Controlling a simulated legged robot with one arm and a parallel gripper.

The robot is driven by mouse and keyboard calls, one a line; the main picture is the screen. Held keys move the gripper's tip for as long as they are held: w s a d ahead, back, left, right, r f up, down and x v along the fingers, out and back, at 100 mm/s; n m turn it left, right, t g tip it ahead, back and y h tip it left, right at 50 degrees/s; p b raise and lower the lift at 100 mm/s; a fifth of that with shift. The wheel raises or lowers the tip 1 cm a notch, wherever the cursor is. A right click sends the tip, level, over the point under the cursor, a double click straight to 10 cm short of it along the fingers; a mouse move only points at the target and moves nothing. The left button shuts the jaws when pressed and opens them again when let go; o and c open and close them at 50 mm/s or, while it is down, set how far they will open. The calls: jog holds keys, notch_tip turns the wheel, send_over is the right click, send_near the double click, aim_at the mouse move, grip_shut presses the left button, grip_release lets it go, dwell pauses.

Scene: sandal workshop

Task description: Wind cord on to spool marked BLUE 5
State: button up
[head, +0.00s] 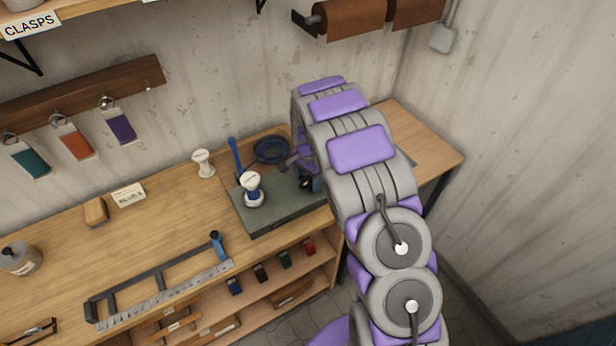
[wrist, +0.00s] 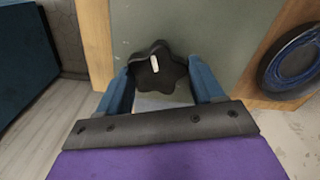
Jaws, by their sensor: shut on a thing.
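A white spool with blue cord around its middle (head: 252,190) stands upright on the grey-green winder base (head: 275,218). Any marking on its top is too small to read. A black lobed knob (wrist: 158,72) with a white mark sits at the base's side, and it also shows in the head view (head: 305,185). My gripper (wrist: 162,78) has its blue fingers on either side of the knob, shut on it. In the head view my arm partly hides the gripper. A dark dish with coiled blue cord (wrist: 296,62) lies behind the spool in the head view (head: 271,150).
A blue upright lever (head: 236,157) rises by the base. Another white spool (head: 203,163) stands on the bench to its left. Shelves with small items are below.

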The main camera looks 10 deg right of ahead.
aim_at(307, 180)
jog(key=shift+w, duration=0.1)
dwell(0.3)
jog(key=o, duration=1)
jog(key=shift+a, duration=0.1)
jog(key=shift+o, duration=0.2)
notch_tip(307, 180, up, 17)
jog(key=p, duration=0.1)
jog(key=shift+r, duration=0.2)
